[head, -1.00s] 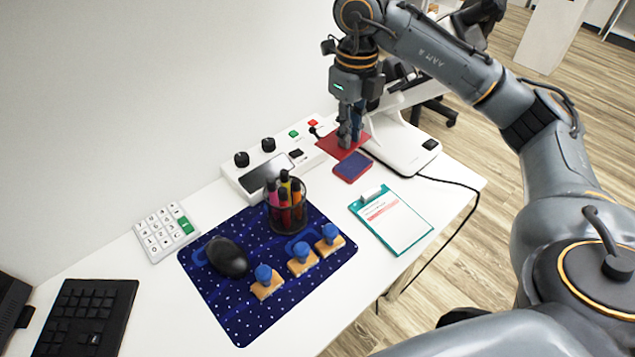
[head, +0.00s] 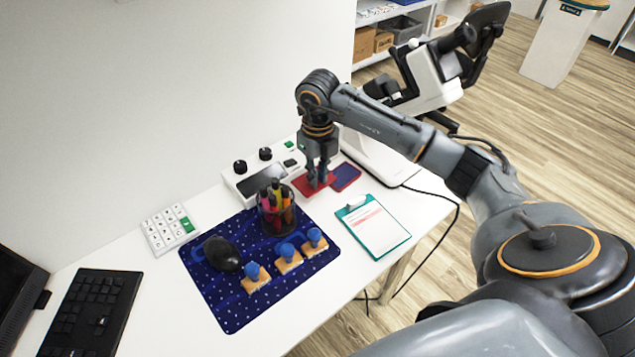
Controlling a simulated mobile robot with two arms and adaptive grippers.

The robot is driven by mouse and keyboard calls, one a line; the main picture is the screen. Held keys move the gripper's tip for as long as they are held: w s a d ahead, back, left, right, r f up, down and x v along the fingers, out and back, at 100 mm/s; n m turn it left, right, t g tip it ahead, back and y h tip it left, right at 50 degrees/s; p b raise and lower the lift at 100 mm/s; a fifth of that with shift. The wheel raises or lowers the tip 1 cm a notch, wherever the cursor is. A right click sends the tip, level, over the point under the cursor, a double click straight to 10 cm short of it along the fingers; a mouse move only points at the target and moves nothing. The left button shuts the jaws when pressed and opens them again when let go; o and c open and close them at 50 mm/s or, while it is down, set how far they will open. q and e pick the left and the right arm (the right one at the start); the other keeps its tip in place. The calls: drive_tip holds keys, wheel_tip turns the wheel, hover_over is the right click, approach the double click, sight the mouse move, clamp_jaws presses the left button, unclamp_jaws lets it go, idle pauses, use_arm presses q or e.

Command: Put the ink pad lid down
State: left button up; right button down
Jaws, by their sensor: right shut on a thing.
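My right gripper (head: 317,181) reaches down at the back of the table and is shut on the red ink pad lid (head: 306,189). The fingers hide part of the lid. The lid is low, close to the table top; I cannot tell whether it touches it. The ink pad (head: 346,176), dark blue with a red edge, lies on the table just right of the lid. My left gripper is not in view.
A white control box (head: 252,184) with black knobs is left of the lid. A pen cup (head: 276,212) stands in front on a blue mat (head: 226,309) with several stamps. A teal clipboard (head: 374,228) lies right, near the table edge. A white device (head: 377,160) stands behind.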

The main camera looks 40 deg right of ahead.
wheel_tip(320, 180, down, 3)
drive_tip(key=shift+f, duration=0.1)
drive_tip(key=shift+f+b, duration=0.3)
drive_tip(key=shift+f, duration=0.1)
drive_tip(key=c, duration=1.3)
unclamp_jaws()
drive_tip(key=shift+r, duration=0.1)
drive_tip(key=shift+r+p, duration=0.2)
drive_tip(key=shift+p, duration=0.1)
wheel_tip(320, 180, up, 12)
drive_tip(key=shift+r+b, duration=0.25)
drive_tip(key=shift+b, duration=0.05)
